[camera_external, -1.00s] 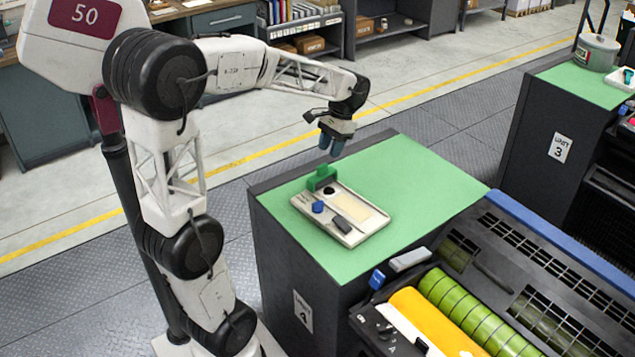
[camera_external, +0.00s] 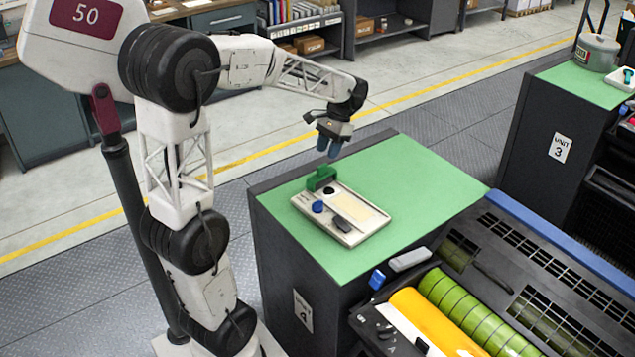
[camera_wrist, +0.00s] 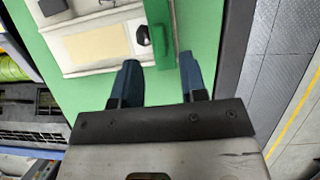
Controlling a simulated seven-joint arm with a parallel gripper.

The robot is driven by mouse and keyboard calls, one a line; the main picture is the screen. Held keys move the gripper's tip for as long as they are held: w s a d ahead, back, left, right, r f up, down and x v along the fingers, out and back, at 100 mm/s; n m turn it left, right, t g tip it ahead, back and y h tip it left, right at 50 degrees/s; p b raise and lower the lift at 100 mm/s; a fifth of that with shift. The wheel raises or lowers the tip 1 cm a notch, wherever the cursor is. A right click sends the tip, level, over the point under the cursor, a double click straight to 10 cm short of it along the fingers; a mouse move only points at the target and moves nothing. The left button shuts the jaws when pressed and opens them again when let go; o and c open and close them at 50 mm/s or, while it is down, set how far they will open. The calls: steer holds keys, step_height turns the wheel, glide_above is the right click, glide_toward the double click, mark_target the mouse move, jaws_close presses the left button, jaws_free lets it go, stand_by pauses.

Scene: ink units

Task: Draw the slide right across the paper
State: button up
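A shallow pale tray (camera_external: 350,236) lies on the green top of a dark cabinet. A cream paper (camera_external: 364,209) lies in it and shows in the wrist view (camera_wrist: 97,46). A green upright block, which looks like the slide (camera_external: 321,178), stands at the tray's far left end. In the wrist view the slide (camera_wrist: 160,28) is a long green bar beside a black spot of ink (camera_wrist: 143,36). My gripper (camera_external: 328,148) is open and empty above the slide. In the wrist view its blue fingers (camera_wrist: 158,68) point toward the slide from either side, apparently not touching it.
A blue knob (camera_external: 318,207) and a dark block (camera_external: 342,224) sit on the tray. The green top (camera_external: 430,182) is clear to the right. The press with green and yellow rollers (camera_external: 455,300) borders the cabinet in front.

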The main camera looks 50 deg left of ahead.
mark_target(322, 165)
steer(key=shift+x, duration=3)
jaws_close()
